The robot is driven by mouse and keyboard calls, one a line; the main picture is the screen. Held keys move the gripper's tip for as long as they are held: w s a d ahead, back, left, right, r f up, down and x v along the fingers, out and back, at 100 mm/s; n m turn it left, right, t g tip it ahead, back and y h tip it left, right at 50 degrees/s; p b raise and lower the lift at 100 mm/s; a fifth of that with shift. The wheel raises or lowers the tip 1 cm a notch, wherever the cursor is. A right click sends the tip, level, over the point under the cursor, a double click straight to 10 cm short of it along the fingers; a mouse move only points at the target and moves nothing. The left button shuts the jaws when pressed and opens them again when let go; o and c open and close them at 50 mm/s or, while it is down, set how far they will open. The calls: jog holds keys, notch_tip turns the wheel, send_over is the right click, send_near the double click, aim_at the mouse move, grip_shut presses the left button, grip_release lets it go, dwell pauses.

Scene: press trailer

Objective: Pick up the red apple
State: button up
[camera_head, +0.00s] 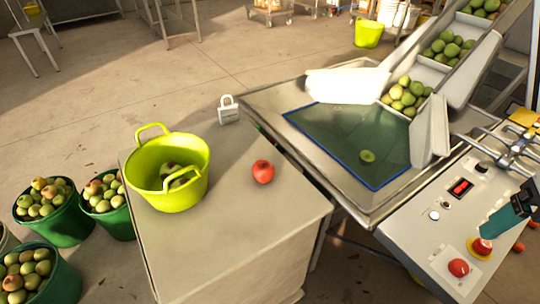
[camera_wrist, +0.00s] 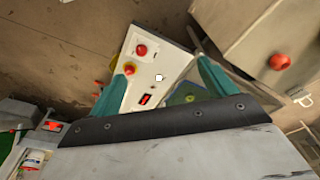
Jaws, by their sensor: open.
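The red apple (camera_head: 263,171) sits on the grey cabinet top (camera_head: 235,235), to the right of a yellow-green bucket. It also shows at the right of the wrist view (camera_wrist: 280,61), outside the space between my fingers. My gripper (camera_head: 490,232), with teal fingers, is at the far right of the head view, over the control panel and well away from the apple. In the wrist view my gripper (camera_wrist: 162,70) has its two fingers apart, with the panel and part of the green conveyor tray behind them. It is open and empty.
The yellow-green bucket (camera_head: 195,196) holds some apples. A padlock (camera_head: 229,109) stands at the cabinet's back edge. The metal chute table (camera_head: 262,103) lies between the cabinet and the control panel (camera_head: 440,225), which has red buttons. Green buckets of apples (camera_head: 65,222) stand left.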

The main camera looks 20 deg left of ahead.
jog(key=w+a+f+n+t+y, duration=0.1)
jog(key=w+a+f+n+t, duration=0.15)
jog(key=w+a, duration=0.35)
jog(key=w+a+f+n+t+y, duration=0.1)
jog(key=w+a+f, duration=0.35)
jog(key=w, duration=0.45)
jog(key=w+a+f+n+t, duration=0.1)
jog(key=w+a+f, duration=0.2)
jog(key=w+a, duration=0.35)
jog(key=n+t+y, duration=0.2)
jog(key=n+y, duration=0.3)
jog(key=y, duration=0.2)
send_near(263, 170)
jog(key=w+a+f, duration=0.2)
jog(key=w+f, duration=0.1)
jog(key=shift+a+f, duration=0.1)
jog(key=shift+f, duration=0.05)
jog(key=x, duration=0.8)
jog(key=shift+w, duration=0.1)
jog(key=shift+c, duration=0.4)
jog(key=c, duration=1.1)
